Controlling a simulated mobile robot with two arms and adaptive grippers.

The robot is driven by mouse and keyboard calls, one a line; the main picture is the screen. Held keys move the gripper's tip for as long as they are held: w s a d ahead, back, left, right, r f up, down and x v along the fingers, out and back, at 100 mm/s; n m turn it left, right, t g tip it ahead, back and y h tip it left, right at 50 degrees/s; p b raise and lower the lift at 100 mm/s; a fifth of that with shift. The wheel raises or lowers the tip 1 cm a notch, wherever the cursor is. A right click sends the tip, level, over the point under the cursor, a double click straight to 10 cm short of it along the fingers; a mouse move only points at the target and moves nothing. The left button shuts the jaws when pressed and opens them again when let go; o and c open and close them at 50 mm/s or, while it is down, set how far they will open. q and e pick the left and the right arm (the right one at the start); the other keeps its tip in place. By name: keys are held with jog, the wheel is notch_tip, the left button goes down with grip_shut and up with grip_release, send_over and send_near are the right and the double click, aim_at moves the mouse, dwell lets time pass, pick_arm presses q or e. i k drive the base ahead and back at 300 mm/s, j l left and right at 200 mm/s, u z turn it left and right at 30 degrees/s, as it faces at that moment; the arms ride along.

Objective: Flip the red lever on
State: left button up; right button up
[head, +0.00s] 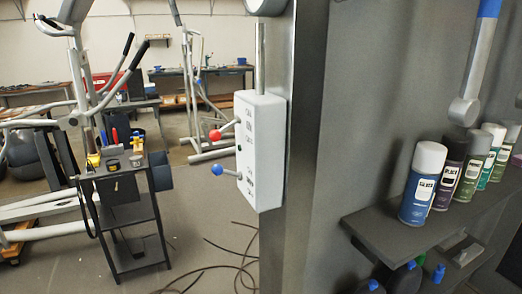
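The red lever (215,135) sticks out to the left from a white switch box (264,160) in the head view. Its ball knob hangs a little lower than the point where its grey rod meets the box. A blue lever (217,169) sticks out below it, with its knob slightly higher than its root. The box is fixed to a grey metal post and carries dark lettering, too small to read. Neither of my grippers is in view, and nothing touches the levers.
A dark tool cart (130,205) stands left of the box, with free air between. Spray cans (423,183) stand on a grey shelf (400,236) at the right. Cables (215,270) lie on the floor. Exercise machines fill the left background.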

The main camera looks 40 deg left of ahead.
aim_at(214, 135)
jog(key=u, duration=1.35)
